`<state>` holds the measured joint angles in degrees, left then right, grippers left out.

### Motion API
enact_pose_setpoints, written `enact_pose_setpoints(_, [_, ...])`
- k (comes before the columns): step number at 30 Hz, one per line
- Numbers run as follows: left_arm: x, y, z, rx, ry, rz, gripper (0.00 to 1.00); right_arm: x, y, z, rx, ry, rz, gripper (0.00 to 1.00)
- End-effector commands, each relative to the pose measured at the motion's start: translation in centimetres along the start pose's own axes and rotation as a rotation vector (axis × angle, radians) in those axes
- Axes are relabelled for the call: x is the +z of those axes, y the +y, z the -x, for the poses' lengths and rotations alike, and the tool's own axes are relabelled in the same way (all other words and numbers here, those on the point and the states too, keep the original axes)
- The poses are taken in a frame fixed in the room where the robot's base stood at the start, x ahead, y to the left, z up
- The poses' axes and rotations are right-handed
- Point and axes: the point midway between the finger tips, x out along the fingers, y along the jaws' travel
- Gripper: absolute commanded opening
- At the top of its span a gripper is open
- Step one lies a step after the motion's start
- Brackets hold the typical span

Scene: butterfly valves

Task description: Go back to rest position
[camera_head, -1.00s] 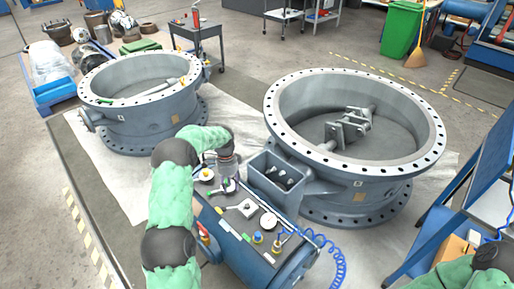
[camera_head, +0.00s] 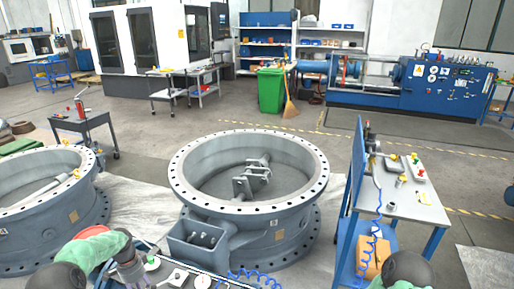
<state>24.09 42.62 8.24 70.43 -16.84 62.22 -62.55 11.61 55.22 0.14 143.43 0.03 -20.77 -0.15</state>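My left arm comes in at the bottom left, in a green sleeve with dark joints. Its grey wrist and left gripper (camera_head: 133,275) point down by the left end of the blue tool cart (camera_head: 215,284). The fingers are too small and cut off to tell if they are open. Of my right arm only a dark joint and a bit of green sleeve show at the bottom right; the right gripper is out of view. A large grey butterfly valve body (camera_head: 250,222) stands in the middle, and another valve body (camera_head: 48,235) stands at the left.
A grey box (camera_head: 199,246) sits between the middle valve and the cart. A blue-framed workbench (camera_head: 412,205) stands at the right, with a blue coiled hose (camera_head: 374,245). A small dark table (camera_head: 82,122) and a green bin (camera_head: 270,90) stand farther back. Open floor lies behind the valves.

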Motion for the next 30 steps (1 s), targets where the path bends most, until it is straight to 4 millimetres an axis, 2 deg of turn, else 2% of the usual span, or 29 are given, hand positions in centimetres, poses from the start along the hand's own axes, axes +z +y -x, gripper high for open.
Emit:
enact_pose_setpoints(2, [0.0,0.0,-0.1,0.0,0.0,0.0,0.41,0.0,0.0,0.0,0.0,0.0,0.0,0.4])
enact_pose_setpoints(11, [-2.7,2.5,-4.0,0.009,0.042,0.063,0.41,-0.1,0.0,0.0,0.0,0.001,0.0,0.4])
enact_pose_setpoints(17, [-4.9,5.3,-7.5,0.02,0.082,0.136,0.41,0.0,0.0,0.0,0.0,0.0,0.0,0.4])
enact_pose_setpoints(20, [-6.2,7.5,-9.7,0.03,0.108,0.188,0.41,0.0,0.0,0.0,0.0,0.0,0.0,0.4])
enact_pose_setpoints(23, [-7.5,10.5,-12.3,0.048,0.137,0.259,0.41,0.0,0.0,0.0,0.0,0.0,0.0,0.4])
enact_pose_setpoints(27, [-9.2,16.6,-16.5,0.082,0.182,0.408,0.41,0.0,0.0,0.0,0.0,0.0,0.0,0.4])
enact_pose_setpoints(30, [-9.6,21.4,-18.8,0.107,0.208,0.53,0.41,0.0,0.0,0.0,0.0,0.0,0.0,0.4])
